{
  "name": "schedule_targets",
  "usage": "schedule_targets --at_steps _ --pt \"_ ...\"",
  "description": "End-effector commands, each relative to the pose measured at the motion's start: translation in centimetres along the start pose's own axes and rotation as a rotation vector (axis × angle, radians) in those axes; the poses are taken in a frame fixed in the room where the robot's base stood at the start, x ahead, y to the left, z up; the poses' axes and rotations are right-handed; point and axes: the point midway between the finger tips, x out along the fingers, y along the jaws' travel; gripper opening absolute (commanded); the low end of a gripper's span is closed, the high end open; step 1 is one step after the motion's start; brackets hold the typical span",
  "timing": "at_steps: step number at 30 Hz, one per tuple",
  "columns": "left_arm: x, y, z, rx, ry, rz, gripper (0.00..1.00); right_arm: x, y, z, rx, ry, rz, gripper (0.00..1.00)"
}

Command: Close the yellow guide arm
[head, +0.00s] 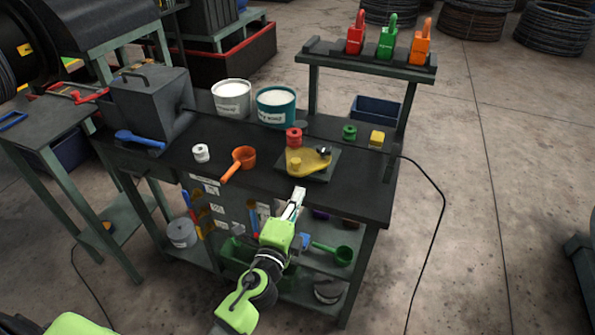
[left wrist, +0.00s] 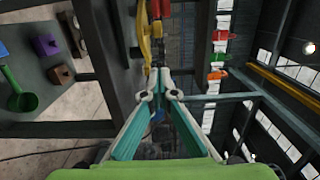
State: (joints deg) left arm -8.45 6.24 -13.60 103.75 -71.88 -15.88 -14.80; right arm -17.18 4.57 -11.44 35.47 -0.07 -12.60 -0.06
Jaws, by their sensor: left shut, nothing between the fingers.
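The yellow guide arm (head: 318,160) lies flat on a dark plate (head: 320,175) near the middle right of the workbench. A yellow round piece (head: 293,163) is at its left end, and a small black knob (head: 323,151) is near its right end. A red spool-like piece (head: 293,137) stands just behind it. My left gripper (head: 298,192) is shut and empty at the bench's front edge, just in front of the plate. In the left wrist view the closed fingertips (left wrist: 159,90) point toward the yellow arm (left wrist: 147,38), apparently apart from it. My right gripper is not in view.
An orange ladle (head: 238,162), a white spool (head: 201,152), a green spool (head: 349,132) and a yellow block (head: 376,138) sit on the bench. Two buckets (head: 276,105) stand behind. A rack (head: 366,60) holds padlock-shaped items. A black cable (head: 440,205) hangs off the right side.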

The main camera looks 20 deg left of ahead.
Motion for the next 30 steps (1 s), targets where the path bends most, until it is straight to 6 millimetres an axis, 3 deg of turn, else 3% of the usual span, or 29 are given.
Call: schedule_targets --at_steps 8,12,18,30 --pt "5.4 -0.2 0.0 -0.002 -0.001 0.0 0.0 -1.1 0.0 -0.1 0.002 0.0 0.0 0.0" --pt "6.9 -0.1 1.6 0.001 -0.001 0.001 0.0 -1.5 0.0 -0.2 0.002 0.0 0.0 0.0" --pt "8.0 0.0 2.7 -0.002 0.0 0.001 0.0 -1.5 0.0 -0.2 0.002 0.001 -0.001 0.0" --pt "8.2 0.1 2.9 -0.002 0.0 0.001 0.0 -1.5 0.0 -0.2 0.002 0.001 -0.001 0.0"
